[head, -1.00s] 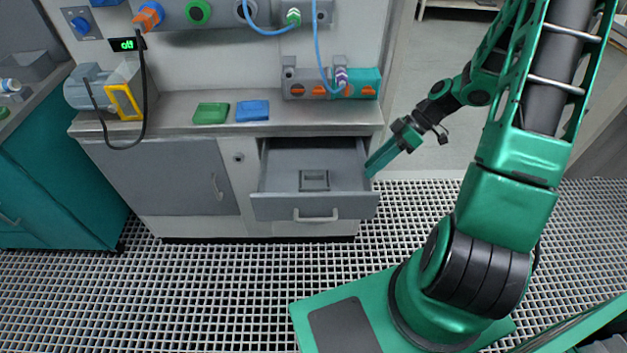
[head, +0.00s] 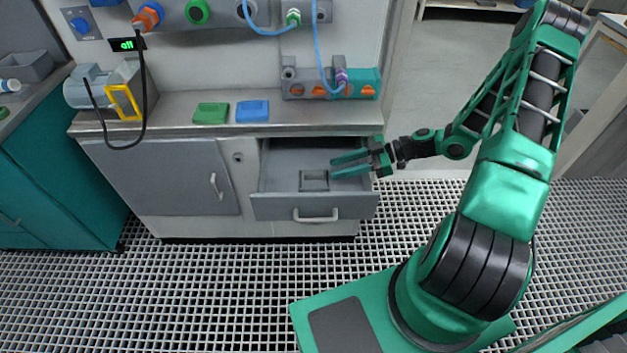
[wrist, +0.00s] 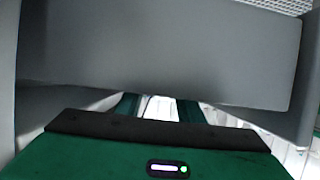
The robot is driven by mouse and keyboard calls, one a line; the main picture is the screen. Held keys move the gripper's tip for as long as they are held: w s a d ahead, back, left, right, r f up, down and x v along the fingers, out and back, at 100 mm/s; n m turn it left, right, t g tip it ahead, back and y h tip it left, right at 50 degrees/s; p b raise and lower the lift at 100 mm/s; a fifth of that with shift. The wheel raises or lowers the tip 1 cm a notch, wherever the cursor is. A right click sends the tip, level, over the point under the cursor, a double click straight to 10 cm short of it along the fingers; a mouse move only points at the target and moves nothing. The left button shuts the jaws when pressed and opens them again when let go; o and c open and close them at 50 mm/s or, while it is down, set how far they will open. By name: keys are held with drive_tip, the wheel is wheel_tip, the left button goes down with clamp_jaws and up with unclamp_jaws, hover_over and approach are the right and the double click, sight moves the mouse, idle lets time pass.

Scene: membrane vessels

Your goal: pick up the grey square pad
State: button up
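The grey square pad (head: 315,180) lies inside the open grey drawer (head: 283,209), toward its front. It has a raised rim or recessed centre. My gripper (head: 333,167) reaches in from the right over the drawer. Its two green fingers are apart and point left, with nothing seen between them. The fingertips are just right of the pad in the head view; their height above it is hard to judge. In the wrist view the fingers (wrist: 158,108) are apart with grey drawer surfaces around them. I cannot make out the pad there.
A green pad (head: 211,113) and a blue pad (head: 252,111) lie on the counter (head: 180,125) above the drawer. A grey and teal block with orange openings (head: 331,90) stands at the counter's right. The grating floor before the drawer is clear.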

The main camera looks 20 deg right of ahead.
sight(316, 173)
drive_tip(key=shift+x, duration=3.15)
drive_tip(key=shift+d, duration=0.1)
clamp_jaws()
